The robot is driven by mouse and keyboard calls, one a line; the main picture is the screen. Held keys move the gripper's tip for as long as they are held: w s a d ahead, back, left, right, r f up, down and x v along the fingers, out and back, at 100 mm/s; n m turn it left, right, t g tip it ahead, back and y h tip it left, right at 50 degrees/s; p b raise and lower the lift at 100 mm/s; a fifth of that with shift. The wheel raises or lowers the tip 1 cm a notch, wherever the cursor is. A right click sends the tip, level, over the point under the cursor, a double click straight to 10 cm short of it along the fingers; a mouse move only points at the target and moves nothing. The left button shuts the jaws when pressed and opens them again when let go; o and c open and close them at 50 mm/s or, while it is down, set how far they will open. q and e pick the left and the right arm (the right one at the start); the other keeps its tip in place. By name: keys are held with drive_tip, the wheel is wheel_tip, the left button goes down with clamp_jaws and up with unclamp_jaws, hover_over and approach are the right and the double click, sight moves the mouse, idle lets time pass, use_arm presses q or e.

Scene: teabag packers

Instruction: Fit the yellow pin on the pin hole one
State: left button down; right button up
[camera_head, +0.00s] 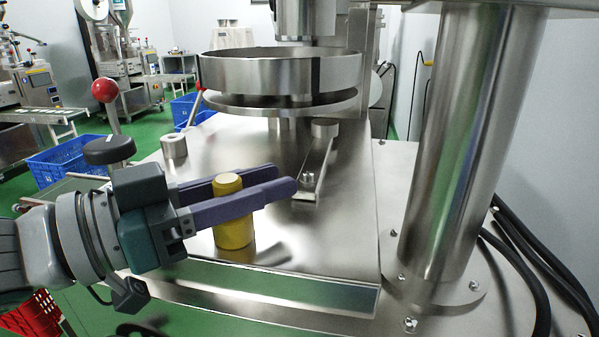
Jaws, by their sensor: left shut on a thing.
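The yellow pin (234,231) is an upright cylinder with a paler top, near the front of the steel machine top. My left gripper (280,180) comes in from the left, its two long purple fingers shut around the upper part of the pin. I cannot tell whether the pin's base touches the plate or hangs just above it. A short steel collar with a hole in its top (174,146) stands on the plate's left side, behind the gripper. I cannot tell whether it is pin hole one. My right gripper is not in view.
A round steel pan (280,74) sits above a disc at the back. A flat steel bar (316,165) with a cylinder at its far end lies right of the fingertips. A thick steel column (462,140) stands at right. A red-knobbed lever (105,90) rises at left.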

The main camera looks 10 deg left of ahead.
use_arm(q)
drive_tip(key=c, duration=0.6)
unclamp_jaws()
drive_tip(key=shift+o, duration=0.2)
drive_tip(key=v, duration=0.9)
drive_tip(key=shift+s+b, duration=0.1)
drive_tip(key=shift+b, duration=0.2)
drive_tip(key=shift+s+a, duration=0.25)
drive_tip(key=shift+a, duration=0.1)
